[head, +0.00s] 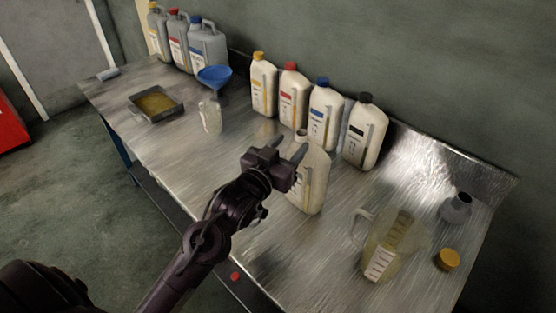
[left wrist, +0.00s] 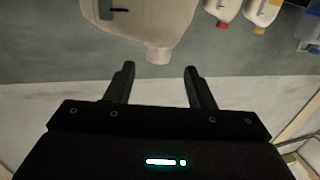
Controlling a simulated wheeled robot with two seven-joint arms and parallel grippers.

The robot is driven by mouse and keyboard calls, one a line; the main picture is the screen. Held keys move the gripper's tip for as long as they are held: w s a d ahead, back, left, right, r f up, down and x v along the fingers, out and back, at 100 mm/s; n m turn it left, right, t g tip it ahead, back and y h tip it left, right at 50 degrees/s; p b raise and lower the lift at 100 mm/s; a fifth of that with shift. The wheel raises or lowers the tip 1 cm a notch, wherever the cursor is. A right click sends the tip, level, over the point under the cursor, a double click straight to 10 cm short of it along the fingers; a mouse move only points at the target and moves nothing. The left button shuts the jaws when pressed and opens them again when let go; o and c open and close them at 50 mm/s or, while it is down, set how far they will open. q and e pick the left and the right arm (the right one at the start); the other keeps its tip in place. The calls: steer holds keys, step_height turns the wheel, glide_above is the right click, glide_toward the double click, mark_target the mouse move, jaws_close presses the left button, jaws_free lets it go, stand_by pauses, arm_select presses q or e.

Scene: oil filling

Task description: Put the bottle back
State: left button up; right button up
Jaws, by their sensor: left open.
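A cream bottle without a cap (head: 314,185) stands upright on the metal bench, in front of the row of capped bottles. It shows upside down in the left wrist view (left wrist: 140,18), with its open neck between and beyond the finger ends. My left gripper (head: 288,147) is open and empty, and in the head view it overlaps the bottle's upper part. In the left wrist view the fingers (left wrist: 158,78) are apart and the bottle is outside them. A yellow cap (head: 447,259) lies at the bench's right end. My right gripper is not in view.
Capped bottles with yellow (head: 263,90), red (head: 293,100), blue (head: 325,120) and black (head: 364,137) caps stand along the wall. A measuring jug (head: 388,250) and a grey container (head: 456,209) are at right. A tray (head: 180,112), clear bottle (head: 210,117) and blue funnel (head: 214,75) are at left.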

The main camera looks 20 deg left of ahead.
arm_select(q)
steer(key=s, duration=0.4)
steer(key=shift+s+a+b, duration=0.3)
steer(key=shift+s+b, duration=0.05)
steer(key=shift+s, duration=0.05)
